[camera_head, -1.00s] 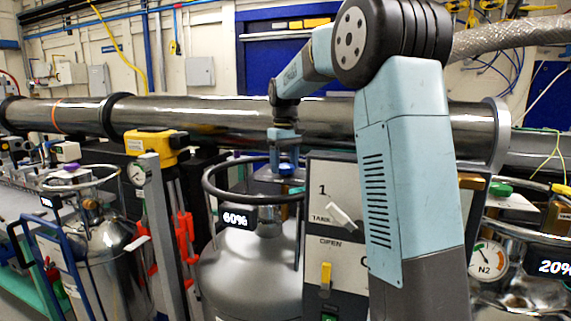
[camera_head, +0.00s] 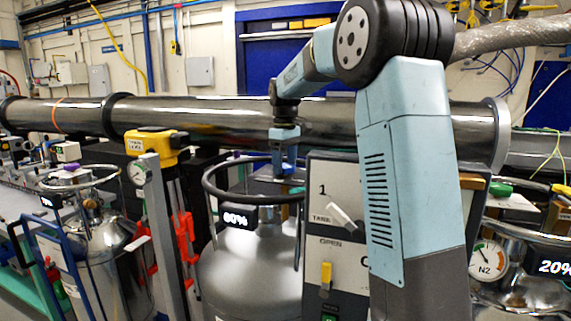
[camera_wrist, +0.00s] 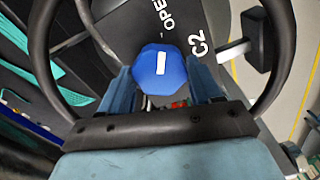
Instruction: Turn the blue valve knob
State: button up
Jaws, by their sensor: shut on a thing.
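The blue valve knob (camera_wrist: 163,75) is a faceted blue cap with a short white mark on its top. In the wrist view it sits between the two fingers of my gripper (camera_wrist: 163,88), which is shut on it from both sides. In the head view my gripper (camera_head: 286,160) points down above the tank with the black ring, next to the grey control panel. The knob is mostly hidden there by the fingers and the ring.
A black ring (camera_head: 210,190) circles the top of the silver tank (camera_head: 245,275). The panel (camera_head: 330,190) with white and yellow levers stands close at right. A long steel pipe (camera_head: 210,120) runs behind my gripper. A yellow-topped stand (camera_head: 155,145) is at left.

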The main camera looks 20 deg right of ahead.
aim_at(285, 166)
jog(key=o, duration=1.1)
jog(key=shift+c, duration=0.2)
notch_tip(285, 166, up, 14)
jog(key=shift+f, duration=0.2)
